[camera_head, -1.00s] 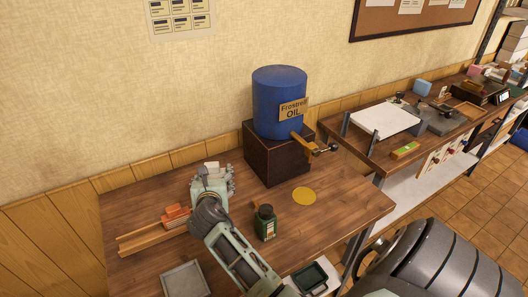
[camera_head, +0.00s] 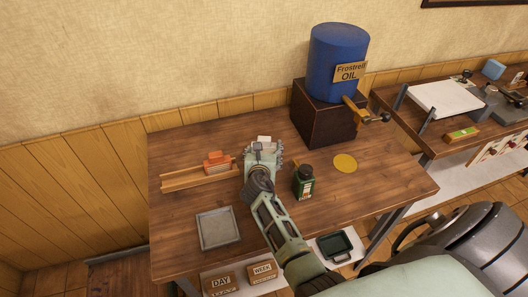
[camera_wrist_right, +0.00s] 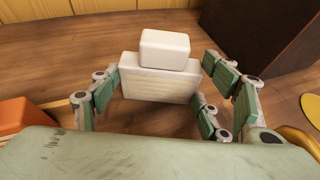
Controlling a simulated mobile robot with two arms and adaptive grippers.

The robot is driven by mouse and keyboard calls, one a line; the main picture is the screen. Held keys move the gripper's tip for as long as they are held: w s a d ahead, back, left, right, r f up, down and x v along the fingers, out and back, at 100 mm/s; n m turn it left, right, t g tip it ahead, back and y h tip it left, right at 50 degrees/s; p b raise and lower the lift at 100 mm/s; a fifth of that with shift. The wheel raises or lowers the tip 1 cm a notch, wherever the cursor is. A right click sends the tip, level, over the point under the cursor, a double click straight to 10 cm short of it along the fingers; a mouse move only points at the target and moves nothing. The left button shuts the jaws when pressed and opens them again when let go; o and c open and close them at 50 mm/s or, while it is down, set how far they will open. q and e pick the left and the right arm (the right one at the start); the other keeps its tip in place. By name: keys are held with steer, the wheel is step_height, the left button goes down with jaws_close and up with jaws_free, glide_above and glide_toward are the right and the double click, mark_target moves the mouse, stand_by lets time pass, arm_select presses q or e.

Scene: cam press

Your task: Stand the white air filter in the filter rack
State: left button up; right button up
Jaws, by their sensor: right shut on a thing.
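My right gripper (camera_head: 263,153) is shut on the white air filter (camera_wrist_right: 160,78). The filter is a pale block with a smaller white cap on top, held upright between the fingers. In the head view only its white top (camera_head: 264,140) shows above the gripper. The filter rack (camera_head: 185,182) is a long wooden holder on the table, just left of the gripper. An orange filter (camera_head: 217,163) stands toward the rack's right part; its edge also shows in the wrist view (camera_wrist_right: 14,115). The rack's right end is near the gripper. My left gripper is not in view.
A dark green bottle (camera_head: 304,184) stands close right of my right arm. A blue oil drum (camera_head: 338,62) on a dark box (camera_head: 318,115) stands behind right, beside a yellow disc (camera_head: 345,163). A grey tray (camera_head: 217,229) lies at front left.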

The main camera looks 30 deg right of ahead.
steer(key=shift+f, duration=0.15)
steer(key=o, duration=1.2)
